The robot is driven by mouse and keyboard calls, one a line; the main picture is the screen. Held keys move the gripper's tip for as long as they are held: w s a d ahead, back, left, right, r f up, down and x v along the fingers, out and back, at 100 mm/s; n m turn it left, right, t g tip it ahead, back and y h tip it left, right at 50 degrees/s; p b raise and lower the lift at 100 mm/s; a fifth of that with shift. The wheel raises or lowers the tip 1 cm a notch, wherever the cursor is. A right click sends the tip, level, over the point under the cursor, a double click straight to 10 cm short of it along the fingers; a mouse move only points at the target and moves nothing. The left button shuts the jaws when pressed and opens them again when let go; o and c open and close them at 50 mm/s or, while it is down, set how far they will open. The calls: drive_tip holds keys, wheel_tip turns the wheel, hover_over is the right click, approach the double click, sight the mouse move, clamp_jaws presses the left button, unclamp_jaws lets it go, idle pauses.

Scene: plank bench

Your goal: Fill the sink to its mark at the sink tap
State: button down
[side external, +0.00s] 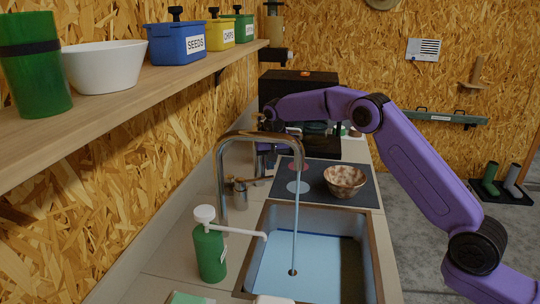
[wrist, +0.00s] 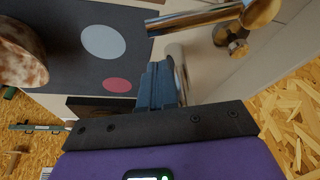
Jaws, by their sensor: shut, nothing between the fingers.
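The sink (side external: 375,262) has pale blue water (side external: 320,262) in its basin. A curved metal tap (side external: 222,175) stands at its left edge, and a thin stream (side external: 296,215) falls from its spout into the basin. I cannot make out the mark clearly. A small metal valve with a handle (side external: 240,193) stands beside the tap; a brass fitting (wrist: 230,38) also shows in the wrist view. My gripper (side external: 262,172) is behind the tap, partly hidden by it. In the wrist view my gripper (wrist: 157,80) is shut and empty, close to the metal spout (wrist: 195,18).
A green soap pump (side external: 210,250) stands left of the sink. A speckled bowl (side external: 345,180) sits on the dark mat (side external: 325,200) behind it. A shelf (side external: 130,98) with bins overhangs the left side. A dark appliance (side external: 300,88) stands at the back.

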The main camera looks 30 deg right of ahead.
sight(273, 176)
drive_tip(key=shift+s+a+f, duration=0.1)
drive_tip(key=shift+s+a, duration=0.15)
drive_tip(key=shift+s, duration=0.35)
drive_tip(key=shift+s+a+f, duration=0.1)
drive_tip(key=shift+s+a, duration=0.1)
drive_tip(key=shift+s, duration=0.35)
drive_tip(key=shift+s+a+m+h, duration=0.2)
drive_tip(key=shift+s+a+m, duration=0.1)
drive_tip(key=shift+s+m, duration=0.35)
drive_tip(key=shift+s+a+m+h, duration=0.25)
drive_tip(key=shift+s+m, duration=0.25)
drive_tip(key=shift+m, duration=0.25)
drive_tip(key=shift+s+a, duration=0.35)
drive_tip(key=shift+s, duration=0.2)
drive_tip(key=shift+w, duration=0.1)
